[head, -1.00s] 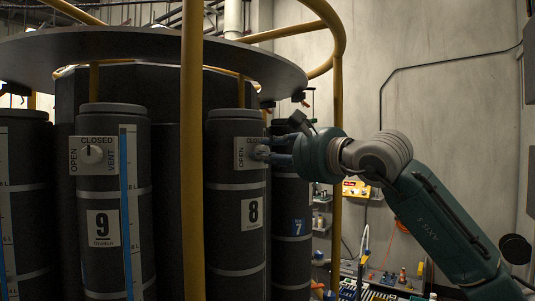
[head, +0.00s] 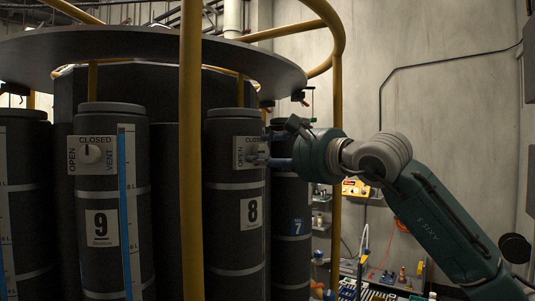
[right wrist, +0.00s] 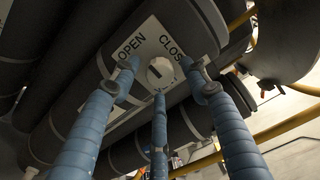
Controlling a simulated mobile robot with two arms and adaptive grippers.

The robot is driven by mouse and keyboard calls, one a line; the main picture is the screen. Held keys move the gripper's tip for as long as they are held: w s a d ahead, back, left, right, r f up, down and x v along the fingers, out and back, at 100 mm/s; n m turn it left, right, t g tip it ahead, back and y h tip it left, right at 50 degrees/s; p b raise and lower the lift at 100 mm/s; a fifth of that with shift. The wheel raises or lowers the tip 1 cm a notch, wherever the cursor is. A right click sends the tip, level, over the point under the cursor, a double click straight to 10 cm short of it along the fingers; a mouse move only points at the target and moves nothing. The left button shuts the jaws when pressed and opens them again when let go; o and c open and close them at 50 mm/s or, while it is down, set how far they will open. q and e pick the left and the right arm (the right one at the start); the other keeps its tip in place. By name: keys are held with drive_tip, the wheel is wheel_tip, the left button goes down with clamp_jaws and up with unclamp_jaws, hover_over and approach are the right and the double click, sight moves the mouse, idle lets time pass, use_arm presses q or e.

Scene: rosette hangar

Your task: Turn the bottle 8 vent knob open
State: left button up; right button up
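Bottle 8 (head: 225,215) is a dark upright cylinder with a white "8" label and a white plate (head: 241,146) near its top. In the right wrist view the plate (right wrist: 132,47) reads OPEN and CLOSED, and the round pale vent knob (right wrist: 160,72) sits on it. I cannot tell for sure where the knob points. My right gripper (head: 263,148) is in front of the plate with its blue fingers spread. In the right wrist view its three fingers (right wrist: 160,78) stand around the knob with gaps visible between them and it. My left gripper is not in view.
Bottle 9 (head: 108,260) stands to the left, its knob (head: 91,154) upright toward CLOSED. Bottle 7 (head: 290,255) is partly behind my right gripper. A yellow post (head: 193,200) rises between bottles 9 and 8. A dark round ledge (head: 130,45) overhangs the bottles.

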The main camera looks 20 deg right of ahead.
drive_tip(key=shift+s+d+r, duration=0.15)
drive_tip(key=shift+s+d, duration=0.05)
drive_tip(key=shift+s, duration=0.3)
drive_tip(key=v, duration=1.1)
